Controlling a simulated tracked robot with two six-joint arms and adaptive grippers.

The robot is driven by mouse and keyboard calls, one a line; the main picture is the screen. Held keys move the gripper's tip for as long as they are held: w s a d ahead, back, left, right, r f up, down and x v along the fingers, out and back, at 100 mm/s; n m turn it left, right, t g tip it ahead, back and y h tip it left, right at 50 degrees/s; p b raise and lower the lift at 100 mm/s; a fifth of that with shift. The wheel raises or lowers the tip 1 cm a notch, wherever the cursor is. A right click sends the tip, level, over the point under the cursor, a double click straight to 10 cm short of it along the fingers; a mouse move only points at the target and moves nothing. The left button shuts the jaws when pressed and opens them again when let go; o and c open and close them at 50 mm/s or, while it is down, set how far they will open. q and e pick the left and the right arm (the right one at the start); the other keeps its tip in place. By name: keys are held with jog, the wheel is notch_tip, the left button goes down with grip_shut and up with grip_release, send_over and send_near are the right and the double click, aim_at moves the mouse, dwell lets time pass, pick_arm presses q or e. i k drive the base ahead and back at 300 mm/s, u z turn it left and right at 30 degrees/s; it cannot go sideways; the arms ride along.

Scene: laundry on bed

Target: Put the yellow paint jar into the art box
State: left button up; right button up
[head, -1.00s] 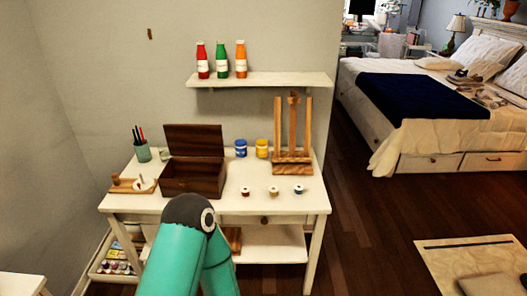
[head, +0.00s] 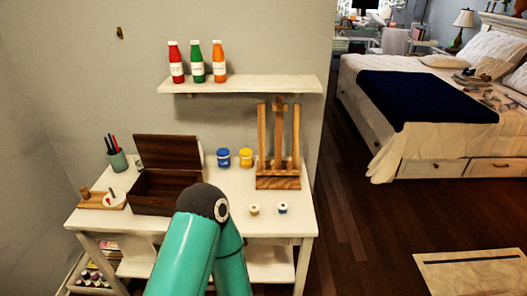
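The yellow paint jar (head: 246,158) stands upright on the white desk, beside a blue jar and left of the wooden easel. The art box (head: 150,205) is a dark brown wooden box with its lid (head: 168,152) raised, left of the two jars. A teal arm of mine with a dark joint rises from the bottom middle and covers part of the desk front and the box's right corner. Neither gripper shows in the head view.
The blue jar (head: 223,158) stands close to the yellow one. The easel (head: 279,150) is at the right. Small pots (head: 283,208) sit at the front. A pen cup (head: 117,159) and a palette (head: 113,199) are at the left. A shelf (head: 240,85) holds three bottles.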

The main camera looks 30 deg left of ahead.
aim_at(159, 194)
jog(key=z, duration=0.15)
jog(key=i, duration=0.9)
jog(key=u, duration=1.65)
jog(key=k, duration=0.6)
jog(key=u, duration=0.15)
jog(key=i, duration=0.6)
jog(key=z, duration=0.1)
